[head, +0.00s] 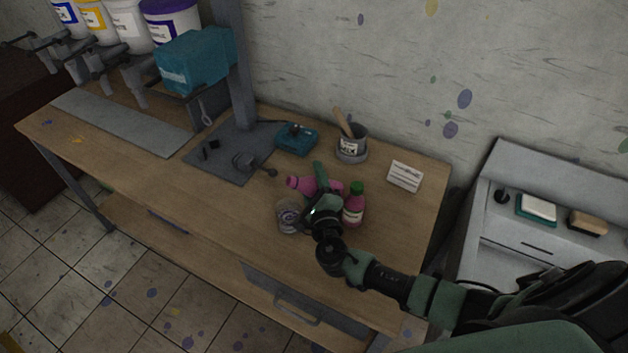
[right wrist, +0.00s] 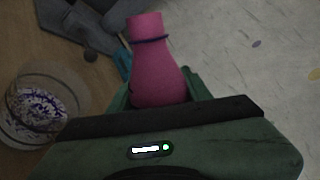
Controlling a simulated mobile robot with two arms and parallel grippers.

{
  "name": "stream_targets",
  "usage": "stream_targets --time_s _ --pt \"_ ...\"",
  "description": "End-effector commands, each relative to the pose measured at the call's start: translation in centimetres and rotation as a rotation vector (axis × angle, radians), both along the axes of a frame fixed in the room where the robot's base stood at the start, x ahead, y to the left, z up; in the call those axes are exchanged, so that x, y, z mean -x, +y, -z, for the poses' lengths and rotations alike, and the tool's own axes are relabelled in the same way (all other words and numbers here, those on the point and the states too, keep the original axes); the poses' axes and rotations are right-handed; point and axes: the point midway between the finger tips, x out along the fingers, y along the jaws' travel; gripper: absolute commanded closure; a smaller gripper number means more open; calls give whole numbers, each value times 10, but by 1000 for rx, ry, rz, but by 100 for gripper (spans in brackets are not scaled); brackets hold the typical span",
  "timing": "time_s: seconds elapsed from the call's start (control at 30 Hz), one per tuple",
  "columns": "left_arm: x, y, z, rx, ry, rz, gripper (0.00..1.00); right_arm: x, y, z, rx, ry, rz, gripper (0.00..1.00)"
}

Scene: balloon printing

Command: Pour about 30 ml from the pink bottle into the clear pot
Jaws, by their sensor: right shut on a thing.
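The pink bottle (head: 304,184) is in my right gripper (head: 321,190) above the table, tilted well over with its neck to the left in the head view. In the right wrist view the bottle (right wrist: 158,72) sits between the fingers, with a dark ring around its neck. No stream is visible from it. The clear pot (head: 289,217) stands on the table just below and left of the gripper. It also shows at the left of the right wrist view (right wrist: 35,112), with purple-white speckles in it. My left gripper is not in view.
A pink bottle with a green cap (head: 354,205) stands close to the right of my gripper. A grey cup with a wooden stick (head: 352,150), a white card (head: 405,176) and a teal box (head: 296,139) stand behind. The table's front left is clear.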

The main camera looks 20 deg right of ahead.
Motion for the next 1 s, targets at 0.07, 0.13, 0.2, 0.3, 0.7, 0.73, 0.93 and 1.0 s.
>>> stream_targets --time_s 0.07,0.13,0.2,0.3,0.7,0.73,0.93,1.0 --pt "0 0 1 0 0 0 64 -1 2 -5 -85 -20 0 100" --pt "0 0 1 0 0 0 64 -1 3 -6 -116 -27 0 100" --pt "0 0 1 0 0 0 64 -1 3 -7 -119 -28 0 100" --pt "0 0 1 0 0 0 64 -1 3 -7 -117 -28 0 100" --pt "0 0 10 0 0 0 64 -4 14 -16 -411 -94 0 100" --pt "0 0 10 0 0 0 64 -4 14 -16 -410 -94 0 100" --pt "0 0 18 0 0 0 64 -5 20 -14 -493 -112 0 100" --pt "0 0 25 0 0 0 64 -6 26 -14 -589 -133 -1 100"
